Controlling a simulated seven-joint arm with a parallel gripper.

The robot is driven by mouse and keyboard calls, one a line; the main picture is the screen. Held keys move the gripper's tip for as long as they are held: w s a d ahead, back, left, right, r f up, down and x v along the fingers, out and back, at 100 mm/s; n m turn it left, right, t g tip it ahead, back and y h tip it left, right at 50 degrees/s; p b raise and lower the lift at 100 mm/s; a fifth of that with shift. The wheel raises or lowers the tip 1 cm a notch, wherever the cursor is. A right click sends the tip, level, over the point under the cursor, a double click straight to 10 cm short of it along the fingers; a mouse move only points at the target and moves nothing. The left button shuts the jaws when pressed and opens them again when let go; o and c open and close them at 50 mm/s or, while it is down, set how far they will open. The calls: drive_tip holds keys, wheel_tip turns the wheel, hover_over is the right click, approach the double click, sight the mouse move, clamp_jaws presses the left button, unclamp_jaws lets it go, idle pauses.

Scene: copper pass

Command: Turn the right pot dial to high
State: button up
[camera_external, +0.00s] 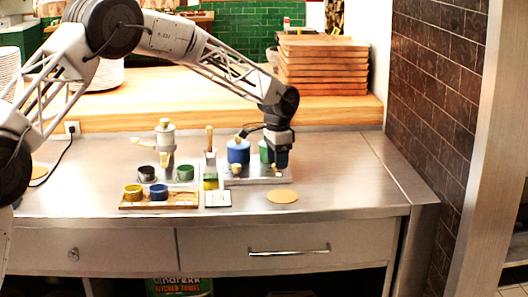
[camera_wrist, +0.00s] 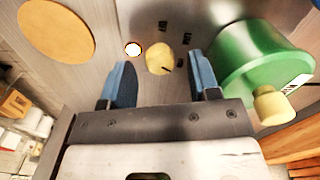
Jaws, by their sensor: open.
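The right pot is green (camera_external: 265,152) and stands on a metal hot plate beside the blue left pot (camera_external: 238,151). My arm partly covers the green pot. In the wrist view the green pot (camera_wrist: 250,58) is at the right, with a pale yellow knob. The right dial (camera_wrist: 159,59) is a round, pale yellow knob with a dark pointer line at its lower right. Small dark marks sit around it, too small to read. My gripper (camera_external: 281,162) points down over the plate's right side. In the wrist view its blue fingers are open, one on each side of the dial; contact is not visible.
A small light with a red rim (camera_wrist: 133,49) is beside the dial. An orange disc (camera_external: 283,196) lies on the counter in front of the plate. A wooden tray (camera_external: 160,201) with small pots is at the left. Stacked boards (camera_external: 322,66) stand behind; the right counter is clear.

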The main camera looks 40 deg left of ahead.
drive_tip(key=shift+r, duration=3.15)
drive_tip(key=shift+s+r, duration=0.4)
drive_tip(key=shift+r, duration=0.05)
drive_tip(key=s+d+r+n, duration=0.1)
drive_tip(key=s+r, duration=0.4)
drive_tip(key=s, duration=0.6)
drive_tip(key=s+r+n+t, duration=0.1)
drive_tip(key=s+r, duration=0.5)
drive_tip(key=s, duration=0.5)
drive_tip(key=s+d+r+n, duration=0.1)
drive_tip(key=s+r, duration=0.4)
drive_tip(key=s, duration=0.7)
drive_tip(key=s+f+n, duration=0.1)
drive_tip(key=s+f, duration=0.2)
drive_tip(key=s, duration=1.3)
drive_tip(key=s+f+n+t, duration=0.1)
drive_tip(key=s+f, duration=0.2)
drive_tip(key=s, duration=1.4)
drive_tip(key=shift+s+n+t, duration=0.3)
drive_tip(key=shift+n, duration=0.1)
